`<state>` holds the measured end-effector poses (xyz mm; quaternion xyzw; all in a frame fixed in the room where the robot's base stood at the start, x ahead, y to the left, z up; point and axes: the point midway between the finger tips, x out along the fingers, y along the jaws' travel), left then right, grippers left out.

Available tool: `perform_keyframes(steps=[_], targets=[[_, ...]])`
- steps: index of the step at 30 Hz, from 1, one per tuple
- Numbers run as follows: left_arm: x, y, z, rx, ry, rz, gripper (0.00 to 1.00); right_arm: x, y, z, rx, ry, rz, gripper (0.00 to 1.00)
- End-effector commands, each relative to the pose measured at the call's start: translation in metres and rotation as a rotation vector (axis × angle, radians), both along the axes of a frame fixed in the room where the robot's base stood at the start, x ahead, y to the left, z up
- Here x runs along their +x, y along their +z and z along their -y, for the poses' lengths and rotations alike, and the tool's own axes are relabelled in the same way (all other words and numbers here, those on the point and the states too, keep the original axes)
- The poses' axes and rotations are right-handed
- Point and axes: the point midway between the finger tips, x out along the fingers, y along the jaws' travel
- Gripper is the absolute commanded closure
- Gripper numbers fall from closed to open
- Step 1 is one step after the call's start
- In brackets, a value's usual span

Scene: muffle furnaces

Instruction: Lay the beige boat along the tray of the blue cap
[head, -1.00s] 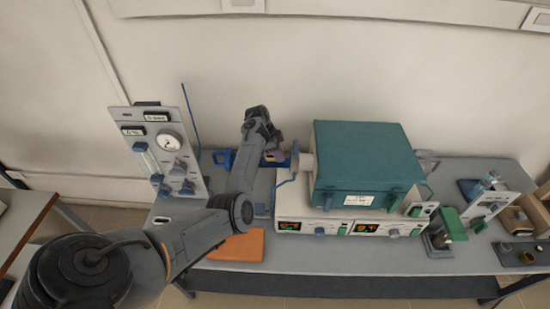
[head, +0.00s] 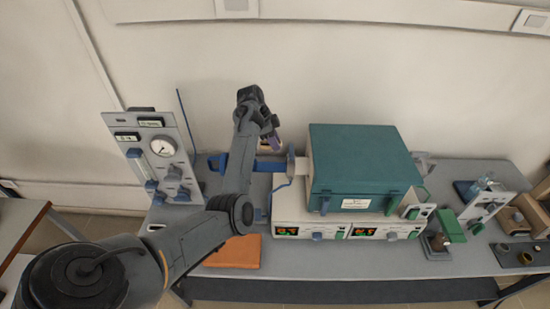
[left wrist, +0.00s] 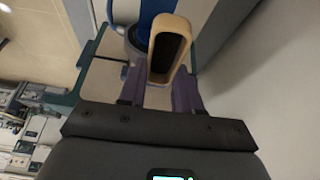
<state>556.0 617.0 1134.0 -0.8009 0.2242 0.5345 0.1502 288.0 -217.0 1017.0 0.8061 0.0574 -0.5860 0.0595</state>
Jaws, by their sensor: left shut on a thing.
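The beige boat (left wrist: 170,48) is a long, open trough with a dark inside. In the left wrist view it is held between the two purple fingers of my left gripper (left wrist: 160,90). In the head view my left gripper (head: 274,141) is above and just behind a blue part (head: 268,166) at the left end of the teal furnace. This is probably the blue cap with its tray. A blue part (left wrist: 150,10) also shows behind the boat in the wrist view, partly covered by it. The tray surface cannot be made out. My right gripper is out of view.
The teal furnace (head: 360,165) stands on a white control unit to the right. A gauge panel (head: 155,158) with a thin blue rod stands at left. The wall is close behind.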

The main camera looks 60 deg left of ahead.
Motion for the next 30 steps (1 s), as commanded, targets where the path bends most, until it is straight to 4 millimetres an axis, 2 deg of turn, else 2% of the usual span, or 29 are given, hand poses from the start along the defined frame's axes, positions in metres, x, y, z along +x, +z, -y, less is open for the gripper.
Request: perform_keyframes(steps=[1, 4, 7, 15, 25, 30], targets=[[-0.005, 0.001, 0.0, 0.002, -0.011, 0.003, 1.0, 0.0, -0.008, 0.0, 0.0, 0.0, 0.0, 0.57], [-0.013, 0.007, 0.002, 0.001, -0.028, 0.0, 1.0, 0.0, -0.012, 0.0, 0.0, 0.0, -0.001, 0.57], [-0.016, 0.004, 0.003, 0.0, -0.035, -0.003, 1.0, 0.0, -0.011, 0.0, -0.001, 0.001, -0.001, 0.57], [-0.017, -0.037, 0.003, -0.002, -0.035, -0.004, 1.0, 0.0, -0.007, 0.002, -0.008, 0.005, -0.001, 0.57], [-0.016, -0.059, 0.003, 0.0, -0.035, -0.003, 1.0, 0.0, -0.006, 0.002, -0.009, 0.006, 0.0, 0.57], [-0.016, -0.08, 0.003, -0.001, -0.035, -0.003, 1.0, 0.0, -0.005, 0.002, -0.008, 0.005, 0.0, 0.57]])
